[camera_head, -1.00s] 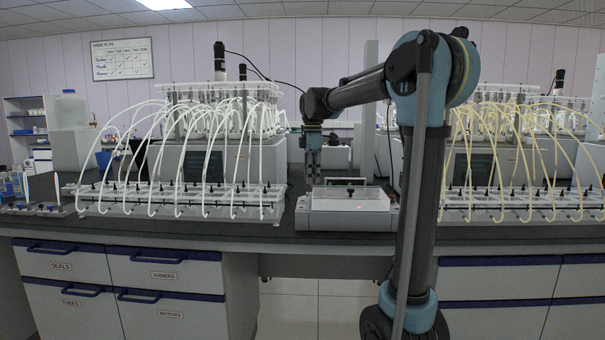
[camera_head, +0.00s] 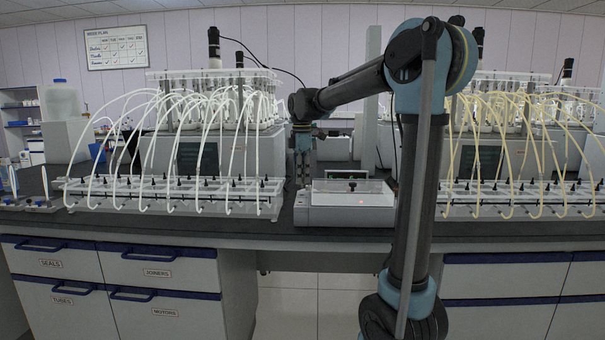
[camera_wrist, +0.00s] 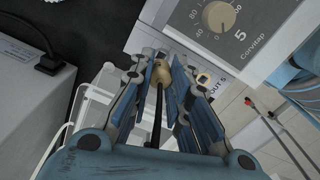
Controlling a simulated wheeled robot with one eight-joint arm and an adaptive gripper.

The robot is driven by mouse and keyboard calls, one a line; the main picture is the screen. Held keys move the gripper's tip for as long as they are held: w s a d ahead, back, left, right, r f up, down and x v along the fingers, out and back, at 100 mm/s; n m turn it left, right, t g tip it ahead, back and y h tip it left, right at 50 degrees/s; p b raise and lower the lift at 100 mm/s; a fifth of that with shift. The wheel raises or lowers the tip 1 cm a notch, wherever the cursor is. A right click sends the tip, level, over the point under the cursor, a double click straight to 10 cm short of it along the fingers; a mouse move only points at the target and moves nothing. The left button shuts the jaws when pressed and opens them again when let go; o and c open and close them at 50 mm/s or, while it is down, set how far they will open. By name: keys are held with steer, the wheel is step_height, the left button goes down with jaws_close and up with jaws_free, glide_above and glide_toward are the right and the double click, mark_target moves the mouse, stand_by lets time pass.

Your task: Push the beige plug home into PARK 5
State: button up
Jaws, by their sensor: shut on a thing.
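The beige plug (camera_wrist: 160,74) sits between the blue finger pads of my gripper (camera_wrist: 165,85) in the wrist view, with a dark tube or cable trailing back from it. My gripper is shut on the plug. The plug points at the lower edge of a light panel marked 5 (camera_wrist: 225,40); its tip is hidden, so I cannot tell how deep it sits. No PARK 5 label is readable. In the head view my gripper (camera_head: 303,180) points down beside the white box.
A white box with a clear lid (camera_head: 347,206) stands at the bench front. Racks with arching white tubes (camera_head: 170,195) and yellow tubes (camera_head: 520,200) flank it. In the wrist view a grey box with a black connector (camera_wrist: 48,62) lies left and red-tipped leads (camera_wrist: 255,105) right.

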mark_target(302, 185)
steer(key=shift+f, duration=1.65)
steer(key=shift+f, duration=0.3)
steer(key=o, duration=0.9)
steer(key=shift+o, duration=0.2)
